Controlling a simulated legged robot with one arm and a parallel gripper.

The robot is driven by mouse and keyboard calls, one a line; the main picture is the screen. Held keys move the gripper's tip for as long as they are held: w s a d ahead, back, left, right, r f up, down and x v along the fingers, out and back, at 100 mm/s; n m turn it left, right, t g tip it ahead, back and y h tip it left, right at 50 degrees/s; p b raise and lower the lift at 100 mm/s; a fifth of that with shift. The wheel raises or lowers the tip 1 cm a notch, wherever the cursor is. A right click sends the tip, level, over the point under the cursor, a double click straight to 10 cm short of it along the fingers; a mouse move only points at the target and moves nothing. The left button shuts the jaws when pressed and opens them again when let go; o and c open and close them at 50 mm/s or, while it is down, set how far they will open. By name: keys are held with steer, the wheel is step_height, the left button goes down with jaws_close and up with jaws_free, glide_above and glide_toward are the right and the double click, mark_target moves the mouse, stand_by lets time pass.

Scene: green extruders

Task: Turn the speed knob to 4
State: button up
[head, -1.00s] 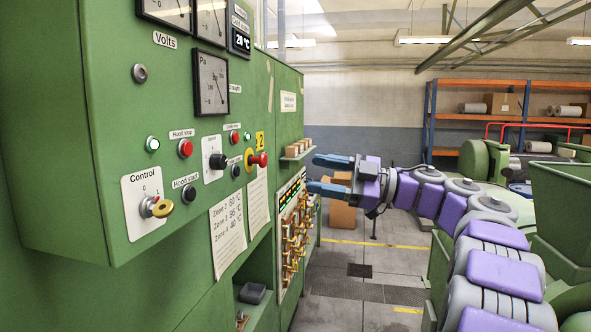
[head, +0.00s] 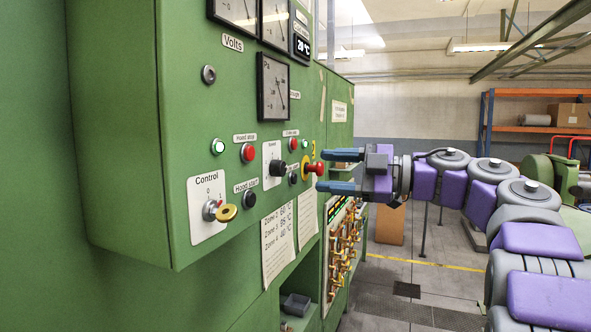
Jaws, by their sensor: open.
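The speed knob (head: 279,168) is a black knob on a white plate labelled "Speed" on the green control panel. It stands between the red hood stop button (head: 248,152) and a red knob on a yellow base (head: 314,168). Its setting is too small to read. My gripper (head: 325,171) is open and empty, its two blue fingers pointing left toward the panel. The fingertips appear close to the red knob, one above and one below it in the picture. Whether they touch anything I cannot tell. The speed knob lies farther left, outside the fingers.
The control switch with a brass key (head: 226,212) sits at the panel's lower left. Papers (head: 278,246) hang below the buttons. The grey floor (head: 440,290) in front of the panel shows open room.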

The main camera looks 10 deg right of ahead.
mark_target(284, 169)
steer(key=x, duration=0.8)
steer(key=shift+d, duration=0.1)
steer(key=c, duration=1)
steer(key=shift+c, duration=0.2)
